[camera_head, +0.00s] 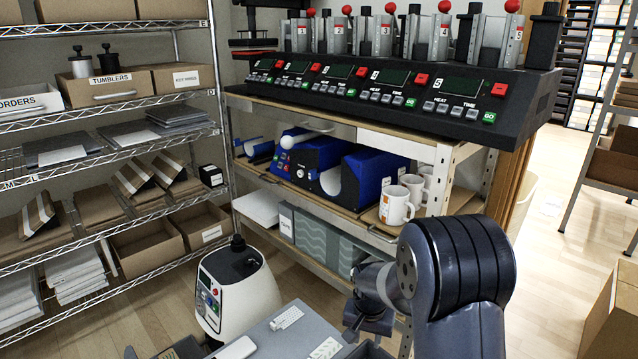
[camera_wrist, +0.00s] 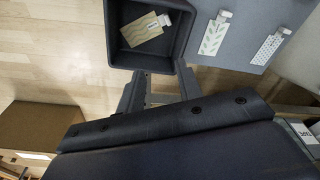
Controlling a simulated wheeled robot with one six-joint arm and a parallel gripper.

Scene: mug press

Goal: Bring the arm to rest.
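My arm is dark blue-grey and bent in front of the workbench at the lower right of the head view. I see nothing held. The fingers are near a dark open bin (camera_wrist: 118,56), which holds a patterned tag (camera_wrist: 146,32).
A grey deck (camera_wrist: 245,15) carries patterned tags (camera_wrist: 215,33). A workbench (camera_head: 300,102) holds the numbered press (camera_head: 390,85), with white mugs (camera_head: 396,205) on its lower shelf. A wire rack (camera_head: 110,150) stands left, a cardboard box (camera_head: 612,315) right.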

